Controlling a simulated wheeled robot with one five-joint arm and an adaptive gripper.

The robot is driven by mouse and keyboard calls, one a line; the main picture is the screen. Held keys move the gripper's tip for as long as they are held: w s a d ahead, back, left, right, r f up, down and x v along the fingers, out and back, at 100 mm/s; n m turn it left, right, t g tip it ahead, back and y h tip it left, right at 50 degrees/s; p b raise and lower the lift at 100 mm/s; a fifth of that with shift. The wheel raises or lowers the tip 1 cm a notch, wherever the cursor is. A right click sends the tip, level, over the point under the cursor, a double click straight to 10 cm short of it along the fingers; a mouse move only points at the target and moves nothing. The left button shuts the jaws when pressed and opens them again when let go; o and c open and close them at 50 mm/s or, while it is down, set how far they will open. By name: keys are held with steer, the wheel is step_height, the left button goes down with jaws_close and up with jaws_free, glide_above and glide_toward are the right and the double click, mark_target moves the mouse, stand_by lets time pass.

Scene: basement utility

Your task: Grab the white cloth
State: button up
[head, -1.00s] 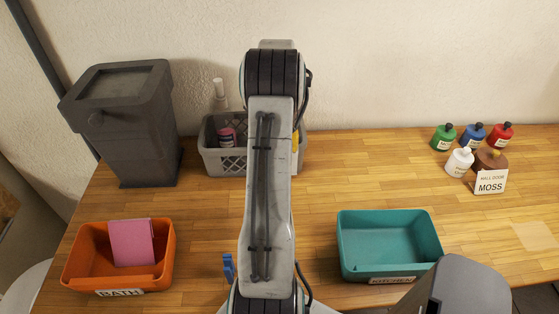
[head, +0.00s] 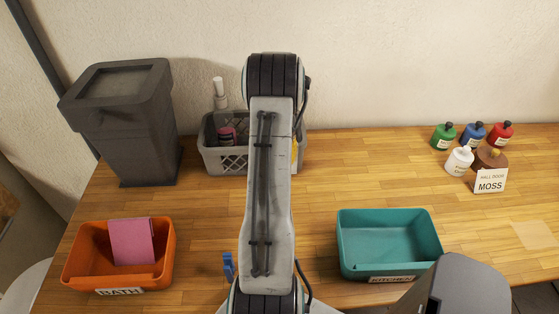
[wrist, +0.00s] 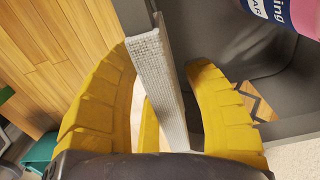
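The white cloth (wrist: 158,62) shows in the wrist view as a pale, woven, folded strip standing on edge. It lies between the yellow fingers of my gripper (wrist: 163,60). The fingers are spread, with a gap seen on both sides of the cloth near the tips. Lower down, the cloth hides part of the contact, so I cannot tell whether a finger touches it. In the head view my arm covers the cloth, and only a bit of yellow (head: 295,145) shows beside the arm, at the basket.
A grey basket (head: 226,160) holding a pink-labelled container (wrist: 290,12) stands at the back. A dark bin (head: 120,130) is on its left. The orange tray (head: 75,265) holds a pink item; the teal tray (head: 390,268) is empty. Several bottles stand at right.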

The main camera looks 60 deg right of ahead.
jaws_close()
steer(key=shift+r, duration=0.1)
stand_by(0.4)
